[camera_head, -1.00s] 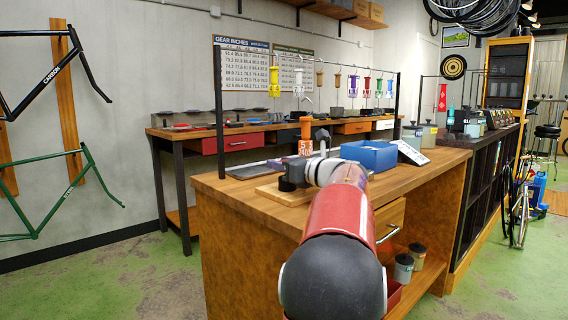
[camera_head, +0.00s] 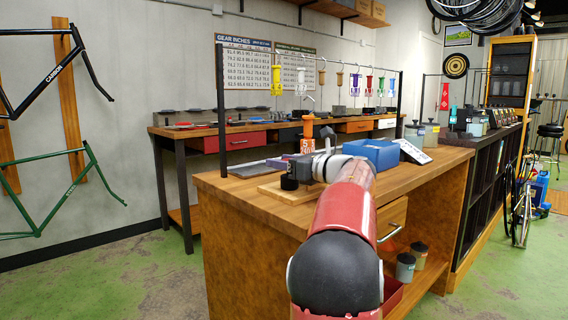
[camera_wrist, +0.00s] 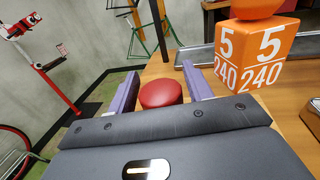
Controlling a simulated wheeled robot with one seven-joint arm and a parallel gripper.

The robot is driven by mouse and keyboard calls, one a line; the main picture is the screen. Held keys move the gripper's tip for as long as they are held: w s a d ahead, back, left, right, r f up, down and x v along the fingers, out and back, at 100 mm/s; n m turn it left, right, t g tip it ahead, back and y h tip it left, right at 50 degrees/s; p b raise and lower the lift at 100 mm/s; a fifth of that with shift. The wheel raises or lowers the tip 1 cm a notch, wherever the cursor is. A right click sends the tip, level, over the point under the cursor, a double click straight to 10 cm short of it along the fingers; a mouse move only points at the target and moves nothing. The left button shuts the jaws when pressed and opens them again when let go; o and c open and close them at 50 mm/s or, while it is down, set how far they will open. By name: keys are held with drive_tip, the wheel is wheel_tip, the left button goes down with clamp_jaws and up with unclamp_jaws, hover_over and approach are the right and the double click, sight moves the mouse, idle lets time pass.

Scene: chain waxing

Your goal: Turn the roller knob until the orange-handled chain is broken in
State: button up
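The orange handle (camera_head: 307,132) stands above the workbench with a block marked 5 and 240 under it. The marked block also shows in the wrist view (camera_wrist: 262,55) at upper right, beyond my right finger. A round red knob (camera_wrist: 160,94) lies between the two purple fingers of my gripper (camera_wrist: 160,72). The fingers are apart, one on each side of the knob; whether they touch it I cannot tell. In the head view my gripper (camera_head: 291,176) is low over the wooden board (camera_head: 277,190), left of the blue tray. The chain itself is hard to make out.
A blue tray (camera_head: 372,154) stands close behind my wrist on the workbench (camera_head: 232,190). A black rack (camera_head: 222,110) hangs several coloured handles above the bench. A dark flat tray (camera_head: 250,170) lies at the left. Small jars (camera_head: 430,132) stand at the right.

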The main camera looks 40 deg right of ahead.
drive_tip(key=shift+o, duration=0.7)
drive_tip(key=shift+s+d+f, duration=0.1)
drive_tip(key=shift+s, duration=0.2)
drive_tip(key=b+v, duration=0.1)
drive_tip(key=v, duration=0.6)
drive_tip(key=shift+s+b, duration=0.1)
drive_tip(key=shift+b, duration=0.2)
